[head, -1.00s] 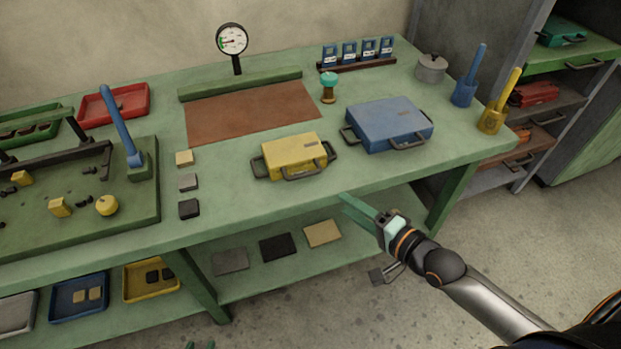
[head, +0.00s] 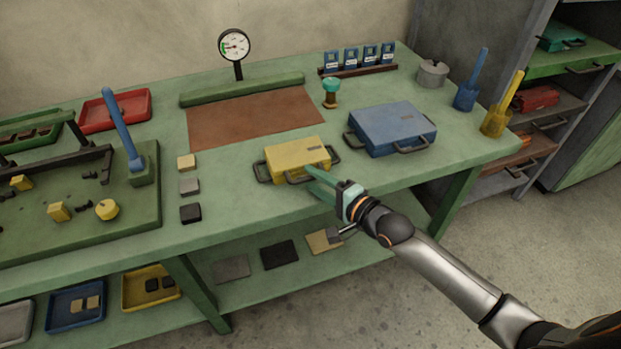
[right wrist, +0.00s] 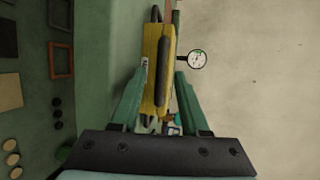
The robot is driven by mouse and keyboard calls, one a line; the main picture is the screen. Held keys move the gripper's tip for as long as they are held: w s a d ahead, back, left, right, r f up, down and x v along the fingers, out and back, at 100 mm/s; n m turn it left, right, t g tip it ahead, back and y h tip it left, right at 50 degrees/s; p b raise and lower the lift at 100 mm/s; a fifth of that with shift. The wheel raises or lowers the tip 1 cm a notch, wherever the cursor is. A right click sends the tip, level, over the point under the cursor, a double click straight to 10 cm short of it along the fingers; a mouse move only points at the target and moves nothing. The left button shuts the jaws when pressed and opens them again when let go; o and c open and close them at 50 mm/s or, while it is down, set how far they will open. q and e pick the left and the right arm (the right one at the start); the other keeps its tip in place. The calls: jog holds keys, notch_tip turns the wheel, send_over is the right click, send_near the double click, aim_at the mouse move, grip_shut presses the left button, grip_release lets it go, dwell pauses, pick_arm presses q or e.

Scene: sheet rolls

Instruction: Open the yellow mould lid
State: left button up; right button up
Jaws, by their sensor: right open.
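The yellow mould (head: 297,156) lies shut on the green bench, with dark handles at its sides and front. My right gripper (head: 318,184) is open at the mould's front right corner, by the front handle (head: 299,176). In the right wrist view, the yellow mould (right wrist: 151,78) shows on its side between and beyond the two teal fingers of my right gripper (right wrist: 160,82). A dark handle bar (right wrist: 162,72) lies in the gap between the fingertips. I cannot tell whether the fingers touch it. My left gripper is not in view.
A blue case (head: 392,129) sits just right of the mould. A teal-topped knob (head: 330,90) stands behind it. Small square samples (head: 189,185) lie to the left. A brown mat (head: 250,115) and a dial gauge (head: 234,46) are further back.

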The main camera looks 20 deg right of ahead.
jog(key=shift+x, duration=0.85)
grip_shut()
dwell(0.9)
